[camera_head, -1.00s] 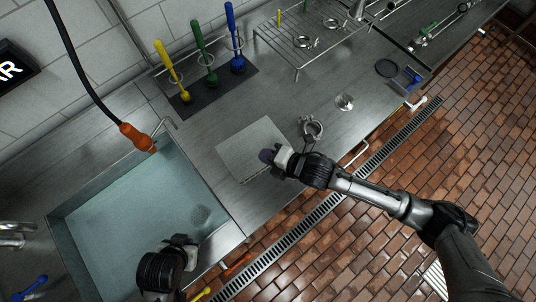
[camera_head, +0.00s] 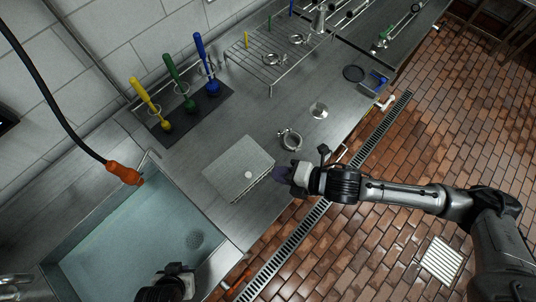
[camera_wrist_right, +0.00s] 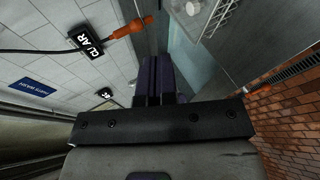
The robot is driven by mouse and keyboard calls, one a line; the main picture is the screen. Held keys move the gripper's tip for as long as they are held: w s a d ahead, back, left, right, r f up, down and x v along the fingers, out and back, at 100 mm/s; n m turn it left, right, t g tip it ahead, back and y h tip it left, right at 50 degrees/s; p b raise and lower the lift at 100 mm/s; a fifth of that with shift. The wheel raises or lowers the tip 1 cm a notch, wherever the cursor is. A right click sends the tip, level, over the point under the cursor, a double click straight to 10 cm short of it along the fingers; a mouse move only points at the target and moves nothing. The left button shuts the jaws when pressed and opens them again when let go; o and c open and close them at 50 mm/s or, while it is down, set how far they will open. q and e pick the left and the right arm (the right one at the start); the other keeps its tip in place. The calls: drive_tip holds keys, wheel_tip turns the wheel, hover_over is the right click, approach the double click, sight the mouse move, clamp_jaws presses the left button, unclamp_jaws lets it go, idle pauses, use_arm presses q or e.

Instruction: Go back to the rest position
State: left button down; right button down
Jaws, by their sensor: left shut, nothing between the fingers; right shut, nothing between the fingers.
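My right gripper (camera_head: 283,178) is shut and empty, with dark purple fingers. My left gripper (camera_head: 182,270) is at the bottom edge of the head view, over the near side of the sink. It is shut, and most of its arm is out of view.
A sink (camera_head: 135,235) is at the left, with an orange hose handle (camera_head: 124,173) hanging over its rim. Yellow, green and blue brushes (camera_head: 207,65) stand behind. A clamp ring (camera_head: 290,139) and a wire rack (camera_head: 268,60) are on the counter. The brick floor (camera_head: 390,250) is open.

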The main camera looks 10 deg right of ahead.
drive_tip(key=d+f+m+h, duration=0.3)
drive_tip(key=d+m+h, duration=0.2)
drive_tip(key=m, duration=0.3)
drive_tip(key=w+d+r+m+t+h, duration=0.2)
drive_tip(key=d+r+m+h, duration=0.1)
drive_tip(key=r+m, duration=0.25)
drive_tip(key=w+d+r+m+t+h, duration=0.1)
drive_tip(key=w+d+r+m+h, duration=0.1)
drive_tip(key=r+m, duration=0.35)
drive_tip(key=s+d+f+m+g, duration=0.2)
drive_tip(key=s+f+m+g, duration=0.5)
drive_tip(key=s+f, duration=1.2)
wheel_tip(320, 180, up, 18)
drive_tip(key=s+m+p, duration=0.1)
drive_tip(key=s+p, duration=0.1)
drive_tip(key=p, duration=1.5)
drive_tip(key=shift+s+r, duration=0.25)
drive_tip(key=shift+s, duration=0.05)
